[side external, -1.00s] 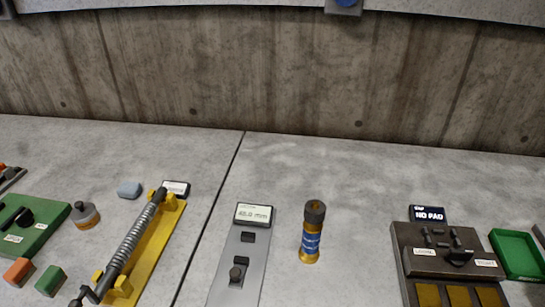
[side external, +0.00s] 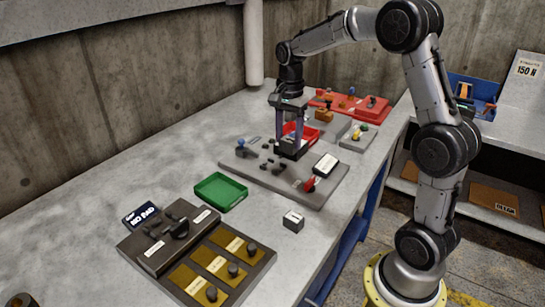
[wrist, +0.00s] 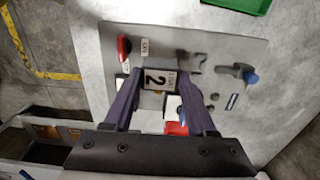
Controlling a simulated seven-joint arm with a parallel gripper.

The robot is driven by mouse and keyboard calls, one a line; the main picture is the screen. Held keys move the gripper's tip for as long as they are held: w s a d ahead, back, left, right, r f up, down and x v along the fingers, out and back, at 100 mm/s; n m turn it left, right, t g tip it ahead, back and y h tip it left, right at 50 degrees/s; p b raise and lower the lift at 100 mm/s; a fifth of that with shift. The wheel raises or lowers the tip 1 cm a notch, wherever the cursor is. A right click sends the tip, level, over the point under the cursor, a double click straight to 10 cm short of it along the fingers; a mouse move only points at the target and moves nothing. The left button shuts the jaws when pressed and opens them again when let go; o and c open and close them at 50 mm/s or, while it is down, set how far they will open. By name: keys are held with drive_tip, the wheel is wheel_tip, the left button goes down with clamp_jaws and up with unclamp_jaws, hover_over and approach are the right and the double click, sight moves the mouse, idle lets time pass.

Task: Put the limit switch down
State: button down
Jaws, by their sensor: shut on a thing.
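My gripper (side external: 290,125) points straight down over the grey board (side external: 235,167), its two purple fingers shut on a dark block, the limit switch (side external: 291,150). In the wrist view the fingers (wrist: 160,108) grip it from both sides, and its white label with a "2" (wrist: 158,79) faces the camera. The switch is at or just above the board; I cannot tell whether it touches. The board also shows in the wrist view (wrist: 222,45), with a red handle (wrist: 124,47) and a blue-tipped part (wrist: 249,77) on it. The spot under the switch is hidden.
A small dark block with a white label (side external: 293,220) stands alone near the front table edge. A red tray (side external: 300,131) sits behind my gripper. Bare table lies along the wall.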

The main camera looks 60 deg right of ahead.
drive_tip(key=w+f, duration=0.2)
drive_tip(key=w+d+f, duration=0.1)
drive_tip(key=w+f, duration=0.1)
drive_tip(key=w+d+f, duration=0.1)
drive_tip(key=w+f, duration=0.1)
drive_tip(key=shift+d+f, duration=0.1)
drive_tip(key=shift+d, duration=0.05)
drive_tip(key=shift+w+d+f, duration=0.1)
drive_tip(key=shift+w+f, duration=0.05)
drive_tip(key=shift+f, duration=0.8)
drive_tip(key=shift+w+f, duration=0.15)
drive_tip(key=shift+f, duration=0.75)
drive_tip(key=shift+f, duration=0.15)
drive_tip(key=shift+c, duration=1)
unclamp_jaws()
